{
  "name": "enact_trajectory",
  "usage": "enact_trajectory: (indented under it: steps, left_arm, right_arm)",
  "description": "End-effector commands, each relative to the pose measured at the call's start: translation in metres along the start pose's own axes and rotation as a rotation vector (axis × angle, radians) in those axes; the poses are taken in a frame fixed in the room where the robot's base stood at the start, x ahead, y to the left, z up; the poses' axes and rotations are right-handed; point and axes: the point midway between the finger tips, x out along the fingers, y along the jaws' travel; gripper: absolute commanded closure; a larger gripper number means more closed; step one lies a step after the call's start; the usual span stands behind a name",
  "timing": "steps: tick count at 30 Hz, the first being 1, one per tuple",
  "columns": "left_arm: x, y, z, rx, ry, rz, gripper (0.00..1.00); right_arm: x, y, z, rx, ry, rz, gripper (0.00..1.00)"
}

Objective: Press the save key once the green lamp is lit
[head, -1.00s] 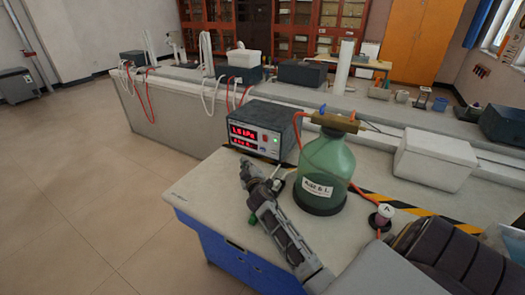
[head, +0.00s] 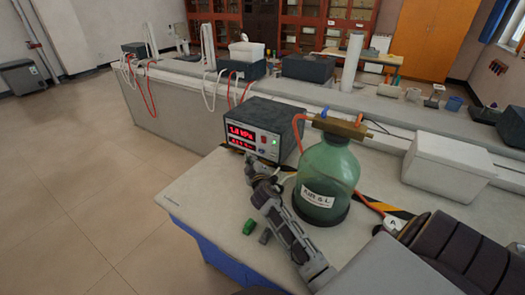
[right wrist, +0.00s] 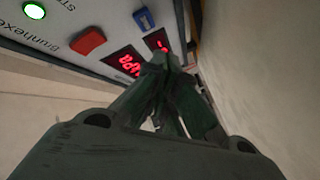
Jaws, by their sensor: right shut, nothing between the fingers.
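The grey instrument box (head: 262,130) stands on the bench with red digits on its front. Its green lamp (head: 275,141) is lit; the lamp glows brightly in the right wrist view (right wrist: 34,10). My right gripper (head: 252,172) is shut and empty, low in front of the box. In the right wrist view its fingertips (right wrist: 165,62) overlap the red display (right wrist: 127,65); I cannot tell if they touch the panel. My left gripper is not in view.
A green bottle (head: 326,172) with a brass top and red hose stands right of the box, close to my right arm. A white lidded box (head: 448,165) stands farther right. The bench's left part is clear.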

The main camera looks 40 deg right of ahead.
Motion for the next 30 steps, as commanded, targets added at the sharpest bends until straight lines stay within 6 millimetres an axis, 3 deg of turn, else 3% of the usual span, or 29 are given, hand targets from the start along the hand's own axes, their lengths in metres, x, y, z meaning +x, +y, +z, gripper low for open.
enact_trajectory:
  steps: [13, 30]
  left_arm:
    - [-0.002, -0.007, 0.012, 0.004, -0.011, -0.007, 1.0]
    - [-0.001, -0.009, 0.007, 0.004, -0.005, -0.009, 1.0]
  right_arm:
    - [0.01, 0.006, 0.006, 0.0, 0.001, -0.002, 1.0]
    - [0.011, 0.006, 0.006, -0.001, 0.001, -0.002, 1.0]
